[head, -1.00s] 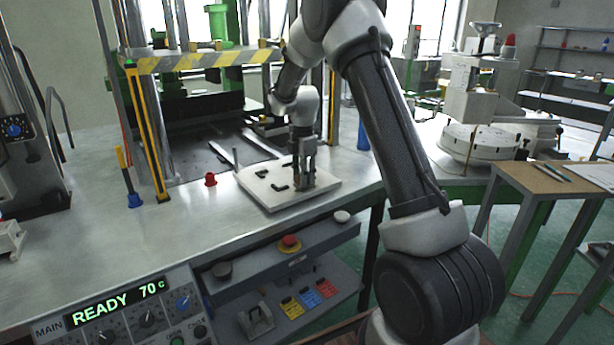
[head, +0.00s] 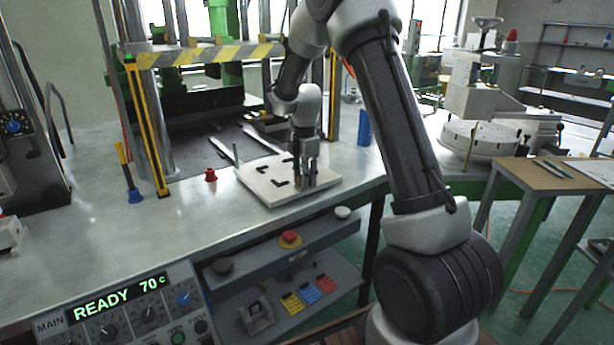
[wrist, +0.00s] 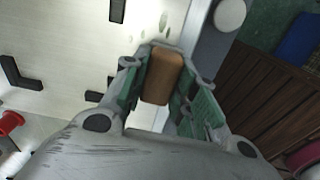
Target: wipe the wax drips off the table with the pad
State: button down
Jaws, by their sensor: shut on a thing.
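My gripper (head: 304,184) is low over the right part of a white board (head: 262,197) with black corner marks on the table (head: 120,240). In the wrist view my gripper (wrist: 160,88) is shut on a tan-brown block, the pad (wrist: 162,76), between its green-lined fingers. Several small pale greenish spots, which look like wax drips (wrist: 163,21), show on the light surface just beyond the pad. I cannot tell whether the pad touches the surface. The drips cannot be made out in the head view.
A red cap (head: 210,175) stands left of the board and a blue cylinder (head: 364,127) behind it to the right. The press with its striped bar (head: 205,56) rises behind. A shelf with a red button (head: 290,238) lies below the table's front edge. The table's left part is mostly clear.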

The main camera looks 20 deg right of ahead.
jog(key=shift+w+a, duration=0.2)
jog(key=shift+w, duration=0.6)
jog(key=shift+w+a, duration=0.15)
jog(key=shift+w, duration=0.9)
jog(key=shift+a+r, duration=0.25)
jog(key=shift+a, duration=0.5)
jog(key=shift+s, duration=0.6)
jog(key=shift+s+d, duration=0.2)
jog(key=shift+s, duration=0.5)
jog(key=shift+s+d, duration=0.15)
jog(key=shift+s, duration=0.55)
jog(key=shift+r, duration=2.95)
